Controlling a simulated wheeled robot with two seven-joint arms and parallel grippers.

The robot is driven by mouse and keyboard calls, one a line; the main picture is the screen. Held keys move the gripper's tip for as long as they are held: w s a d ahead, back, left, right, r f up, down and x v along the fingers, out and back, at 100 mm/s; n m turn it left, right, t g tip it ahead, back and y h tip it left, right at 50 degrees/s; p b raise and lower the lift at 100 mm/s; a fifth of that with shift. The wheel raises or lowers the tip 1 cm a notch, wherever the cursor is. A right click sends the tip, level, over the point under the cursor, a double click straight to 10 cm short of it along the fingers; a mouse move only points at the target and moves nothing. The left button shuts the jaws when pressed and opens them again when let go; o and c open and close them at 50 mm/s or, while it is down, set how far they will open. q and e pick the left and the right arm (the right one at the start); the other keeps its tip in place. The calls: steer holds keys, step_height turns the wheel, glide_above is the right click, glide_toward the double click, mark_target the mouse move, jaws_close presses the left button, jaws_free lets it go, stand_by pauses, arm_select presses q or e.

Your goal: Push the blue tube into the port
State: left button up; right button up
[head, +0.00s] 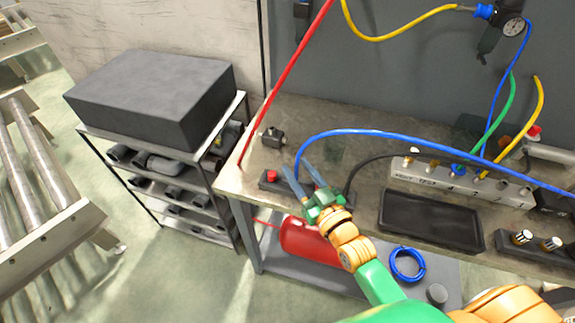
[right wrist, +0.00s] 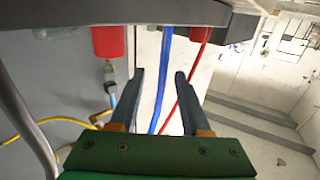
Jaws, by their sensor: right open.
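The blue tube (head: 400,135) arcs over the bench from the right and comes down at its left end between the fingers of my right gripper (head: 301,171). In the right wrist view the blue tube (right wrist: 163,75) runs between the two open fingers (right wrist: 162,80), apart from both, up to a grey body at the top edge. A small dark block with a red knob (head: 271,176) sits beside the gripper on the bench's front edge. The port and the tube's tip cannot be made out, so I cannot tell whether they meet. My left gripper is not in view.
A red tube (head: 285,75) hangs down left of the gripper. A labelled manifold (head: 405,173) with fittings and a black tray (head: 432,220) lie to the right. A black cable (head: 375,160) runs close by. A small black fitting (head: 271,136) stands behind.

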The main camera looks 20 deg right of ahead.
steer(key=w, duration=0.2)
steer(key=w+r, duration=0.1)
steer(key=shift+a+p, duration=0.35)
steer(key=shift+a, duration=0.05)
steer(key=shift+w+a+f, duration=0.15)
steer(key=shift+w+f, duration=0.1)
steer(key=shift+w, duration=0.3)
steer(key=shift+s+r, duration=0.1)
steer(key=shift+s, duration=0.1)
jaws_close()
steer(key=shift+w, duration=0.15)
